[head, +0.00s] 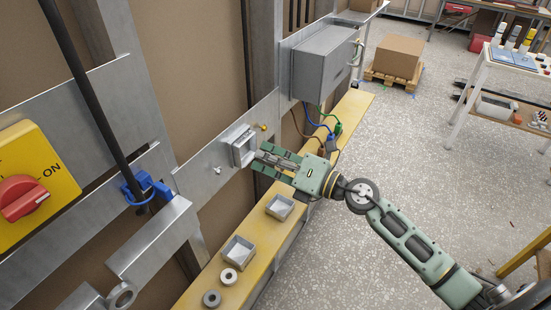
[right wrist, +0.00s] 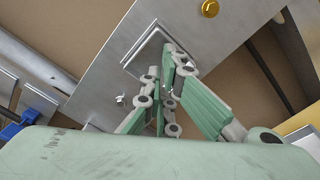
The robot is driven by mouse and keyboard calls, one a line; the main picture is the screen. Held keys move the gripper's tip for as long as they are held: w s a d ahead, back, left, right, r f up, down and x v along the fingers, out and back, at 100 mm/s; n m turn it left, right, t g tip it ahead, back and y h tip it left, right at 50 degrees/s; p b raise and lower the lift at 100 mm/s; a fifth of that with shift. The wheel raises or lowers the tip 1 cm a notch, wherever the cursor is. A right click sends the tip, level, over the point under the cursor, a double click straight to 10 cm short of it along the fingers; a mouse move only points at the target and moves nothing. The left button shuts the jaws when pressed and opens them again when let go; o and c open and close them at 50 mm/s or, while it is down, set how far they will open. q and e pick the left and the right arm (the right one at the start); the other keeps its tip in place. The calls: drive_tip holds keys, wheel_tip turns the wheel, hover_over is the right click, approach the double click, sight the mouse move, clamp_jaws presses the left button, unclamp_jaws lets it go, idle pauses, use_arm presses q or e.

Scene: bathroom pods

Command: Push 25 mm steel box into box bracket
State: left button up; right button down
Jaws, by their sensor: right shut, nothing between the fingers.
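A square steel box (head: 243,151) sits at the box bracket (head: 229,136) on the horizontal metal plate, its open side facing outward. How deep it sits I cannot tell. In the right wrist view the bracket and box show as nested square edges (right wrist: 147,47), partly hidden by my fingers. My right gripper (head: 258,157) is shut and empty, its fingertips close to the box's right side; whether they touch it is unclear. It also shows in the right wrist view (right wrist: 172,58). My left gripper is not in view.
Two open steel boxes, a smaller one (head: 280,207) and a larger one (head: 238,251), stand on the yellow beam (head: 204,286) with two rings. A grey cabinet (head: 320,63) with cables is up right of the bracket. A red switch (head: 24,198) is at left.

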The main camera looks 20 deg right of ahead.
sight(245, 149)
drive_tip(key=shift+w+a, duration=0.45)
drive_tip(key=shift+w, duration=0.1)
drive_tip(key=shift+w+a+p, duration=0.4)
drive_tip(key=shift+w, duration=0.1)
idle(0.4)
